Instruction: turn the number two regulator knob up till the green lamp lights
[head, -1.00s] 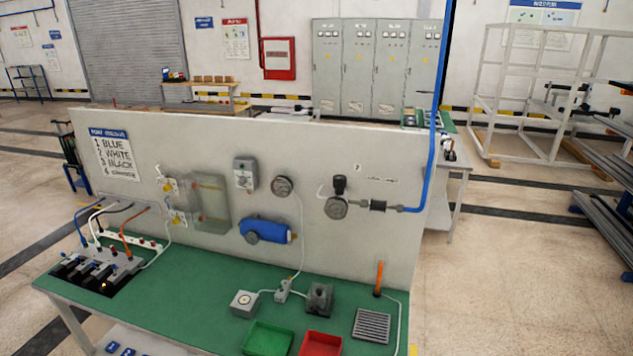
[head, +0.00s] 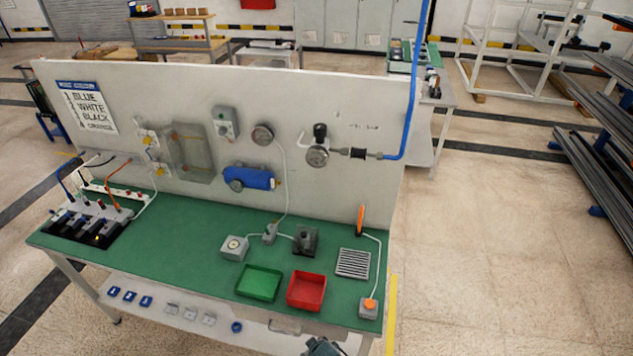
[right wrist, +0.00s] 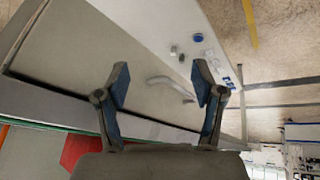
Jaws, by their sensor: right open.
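The regulator knob (head: 320,131) is black and stands above a round gauge (head: 317,156) on the upright panel, at the end of the blue pipe. The marks beside it are too small to read. I cannot make out a lit green lamp. My right gripper (right wrist: 161,86) is open and empty in the right wrist view, in front of the bench's drawer handle (right wrist: 168,86). The regulator does not show in that view. A grey-blue piece, probably of my right arm, shows at the bottom of the head view, well below the regulator. My left gripper is out of view.
The green bench top (head: 200,215) holds a green tray (head: 259,283), a red tray (head: 306,290), a grille (head: 353,263) and an orange button box (head: 369,308). A blue tank (head: 248,178) and a round gauge (head: 263,135) are on the panel.

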